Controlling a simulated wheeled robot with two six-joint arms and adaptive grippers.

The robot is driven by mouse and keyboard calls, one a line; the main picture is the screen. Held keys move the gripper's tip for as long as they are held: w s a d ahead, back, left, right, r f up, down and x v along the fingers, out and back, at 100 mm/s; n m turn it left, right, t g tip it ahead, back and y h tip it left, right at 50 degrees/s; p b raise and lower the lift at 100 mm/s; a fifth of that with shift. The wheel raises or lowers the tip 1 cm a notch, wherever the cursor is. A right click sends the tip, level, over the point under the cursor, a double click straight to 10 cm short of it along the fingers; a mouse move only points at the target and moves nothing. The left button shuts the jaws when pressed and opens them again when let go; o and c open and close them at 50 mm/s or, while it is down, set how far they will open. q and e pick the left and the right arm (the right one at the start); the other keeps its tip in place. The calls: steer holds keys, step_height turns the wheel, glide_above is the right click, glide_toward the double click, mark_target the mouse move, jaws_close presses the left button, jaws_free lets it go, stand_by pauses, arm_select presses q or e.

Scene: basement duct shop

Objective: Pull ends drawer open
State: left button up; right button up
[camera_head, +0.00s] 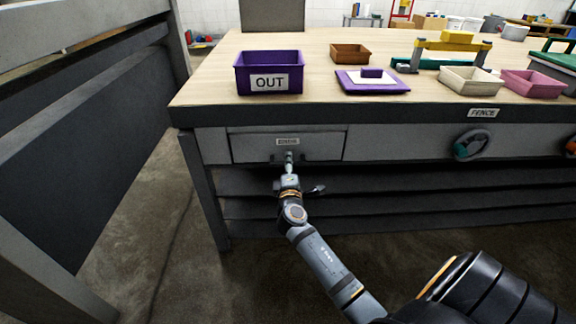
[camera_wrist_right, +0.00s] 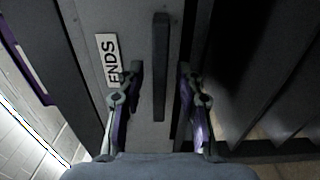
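The ends drawer (camera_head: 245,148) is a grey front under the left end of the bench top, with a small ENDS label (camera_head: 288,142). It looks shut, about flush with the frame around it. Its handle is a dark bar, seen upright in the right wrist view (camera_wrist_right: 161,50), beside the label (camera_wrist_right: 108,60). My right gripper (camera_head: 289,158) is at the handle in the head view. In the wrist view its two fingers (camera_wrist_right: 160,90) stand apart, one on each side of the bar, with gaps visible. The gripper hides part of the handle in the head view. My left gripper is out of view.
On the bench top (camera_head: 215,95) stand a purple OUT bin (camera_head: 268,75), a purple tray (camera_head: 360,87), a brown tray (camera_head: 350,51) and other bins. A round handle (camera_head: 472,144) is right of the drawer. Dark shelves (camera_head: 400,187) lie below; a grey rack (camera_head: 80,140) stands left.

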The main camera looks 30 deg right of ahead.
steer(key=shift+w+d, duration=0.1)
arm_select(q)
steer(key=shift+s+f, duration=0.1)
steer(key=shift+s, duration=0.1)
arm_select(e)
jaws_close()
stand_by(0.4)
